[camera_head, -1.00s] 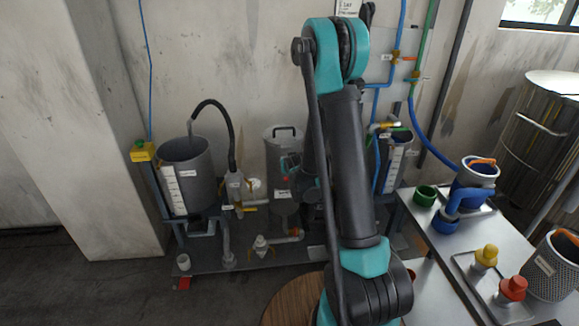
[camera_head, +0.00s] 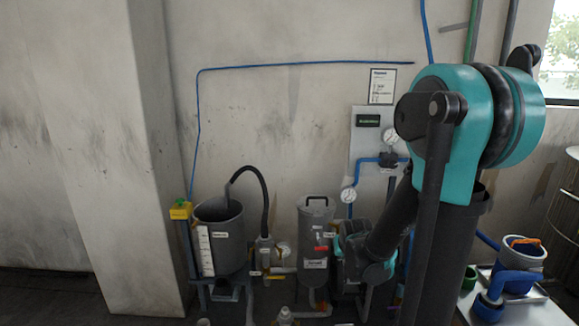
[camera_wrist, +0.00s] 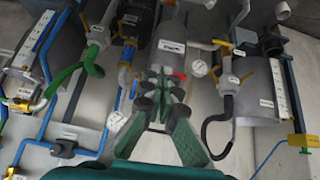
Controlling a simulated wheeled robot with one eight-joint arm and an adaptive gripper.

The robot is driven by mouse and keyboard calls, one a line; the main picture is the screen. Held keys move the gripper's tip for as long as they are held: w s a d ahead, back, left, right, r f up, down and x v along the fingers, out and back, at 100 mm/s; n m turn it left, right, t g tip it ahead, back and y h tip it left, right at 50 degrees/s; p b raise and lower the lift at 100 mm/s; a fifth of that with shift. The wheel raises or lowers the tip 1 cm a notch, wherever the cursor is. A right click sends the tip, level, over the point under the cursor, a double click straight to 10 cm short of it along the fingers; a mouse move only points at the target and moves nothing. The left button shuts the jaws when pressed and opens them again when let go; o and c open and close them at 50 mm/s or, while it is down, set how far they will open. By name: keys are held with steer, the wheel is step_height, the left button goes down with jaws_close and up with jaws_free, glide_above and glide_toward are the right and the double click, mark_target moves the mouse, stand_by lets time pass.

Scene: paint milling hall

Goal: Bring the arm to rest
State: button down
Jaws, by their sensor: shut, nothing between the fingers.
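My arm stands at the right of the head view, its teal elbow (camera_head: 465,125) high and close. A dark link runs from it down to the left, to my teal and grey wrist (camera_head: 368,265) in front of the pipework. In the wrist view my gripper (camera_wrist: 165,92) has its dark green fingers together with nothing between them. The grey cylinder with a label (camera_wrist: 172,45) lies beyond the fingertips; I cannot tell the gap.
A grey open tank (camera_head: 220,235) with a black hose stands left, next to a lidded cylinder (camera_head: 315,240). A gauge panel (camera_head: 370,150) is on the wall. The wall at left is bare.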

steer(key=s+d+f+g, duration=0.1)
steer(key=s+g, duration=0.2)
steer(key=s, duration=1.6)
steer(key=shift+f, duration=0.2)
steer(key=shift+d, duration=0.1)
